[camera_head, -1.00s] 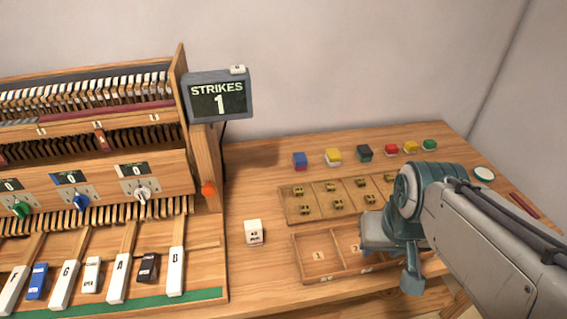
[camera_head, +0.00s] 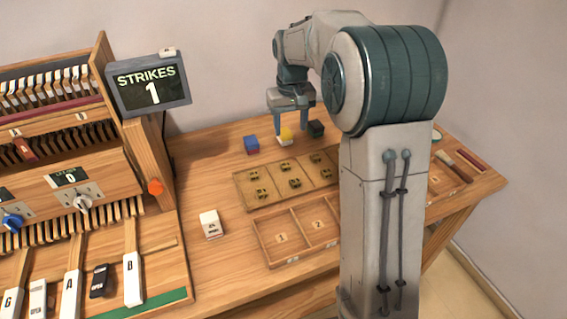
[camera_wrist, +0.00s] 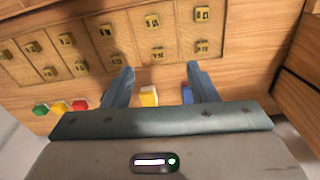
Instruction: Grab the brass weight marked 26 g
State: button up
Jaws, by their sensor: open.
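Several small brass weights sit in a wooden compartment tray (camera_head: 241,196) in the middle of the table. Nearer ones are a weight (camera_head: 262,194) at the front left and another (camera_head: 295,183) beside it. In the wrist view the weights (camera_wrist: 151,20) show along the upper part, with marks too small to read, so I cannot tell which is 26 g. My gripper (camera_head: 291,128) is above the back of the table, beyond the tray, near a yellow-topped block. In the wrist view its fingers (camera_wrist: 160,72) are apart with no weight between them. My arm hides the tray's right part.
A second tray (camera_head: 257,238) with numbered empty compartments lies in front. A blue block (camera_head: 251,144), yellow block (camera_head: 285,137) and dark block (camera_head: 315,128) stand at the back. A white block (camera_head: 210,224) stands left. The piano mechanism and strikes screen (camera_head: 150,84) bound the left side.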

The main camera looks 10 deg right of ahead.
send_over(286, 166)
notch_tip(286, 166, down, 7)
jog(key=shift+g, duration=0.4)
jog(key=f, duration=0.5)
jog(key=w+f, duration=0.1)
jog(key=f, duration=0.2)
jog(key=shift+f, duration=0.25)
jog(key=shift+s+f+p, duration=0.25)
jog(key=shift+f+p, duration=0.05)
jog(key=shift+f, duration=1.1)
jog(key=shift+s+f+p, duration=0.2)
jog(key=shift+f+p, duration=0.05)
jog(key=shift+f, duration=1.1)
jog(key=c, duration=1)
